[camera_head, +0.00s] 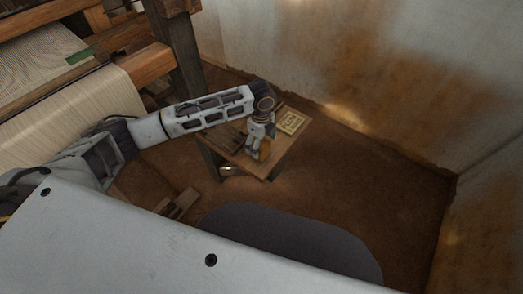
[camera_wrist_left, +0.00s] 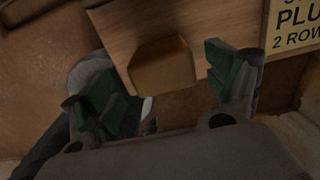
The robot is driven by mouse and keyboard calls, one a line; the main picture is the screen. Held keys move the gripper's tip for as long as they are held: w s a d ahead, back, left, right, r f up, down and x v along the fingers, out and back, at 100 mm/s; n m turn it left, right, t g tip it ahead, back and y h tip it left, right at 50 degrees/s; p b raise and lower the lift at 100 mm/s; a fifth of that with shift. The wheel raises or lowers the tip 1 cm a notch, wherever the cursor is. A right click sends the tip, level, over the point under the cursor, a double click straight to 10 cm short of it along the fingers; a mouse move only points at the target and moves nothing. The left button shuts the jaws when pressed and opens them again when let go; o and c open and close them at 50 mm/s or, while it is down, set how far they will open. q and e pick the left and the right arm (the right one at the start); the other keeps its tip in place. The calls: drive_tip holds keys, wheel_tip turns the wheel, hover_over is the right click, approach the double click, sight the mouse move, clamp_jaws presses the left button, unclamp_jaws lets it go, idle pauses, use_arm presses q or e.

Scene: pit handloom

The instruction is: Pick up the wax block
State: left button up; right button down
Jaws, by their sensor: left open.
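The wax block (camera_wrist_left: 162,66) is a brown-amber, angular lump on the small wooden table, near the table's edge. My left gripper (camera_wrist_left: 165,95) is open, with one green-padded finger on either side of the block in the left wrist view. In the head view the left gripper (camera_head: 258,148) points down over the table, with the amber block (camera_head: 265,150) partly hidden beside its fingers. I cannot tell whether the fingers touch it. My right gripper is not in view.
The small table (camera_head: 278,157) also bears a yellow printed card (camera_head: 291,122), whose edge shows in the left wrist view (camera_wrist_left: 293,28). The loom (camera_head: 100,85) stands at the left. A wall (camera_head: 370,70) rises behind the table. Bare floor (camera_head: 370,185) lies to the right.

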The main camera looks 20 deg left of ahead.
use_arm(q)
wheel_tip(320, 180, down, 4)
drive_tip(key=shift+w+r, duration=0.1)
drive_tip(key=shift+r, duration=0.05)
drive_tip(key=shift+f, duration=0.5)
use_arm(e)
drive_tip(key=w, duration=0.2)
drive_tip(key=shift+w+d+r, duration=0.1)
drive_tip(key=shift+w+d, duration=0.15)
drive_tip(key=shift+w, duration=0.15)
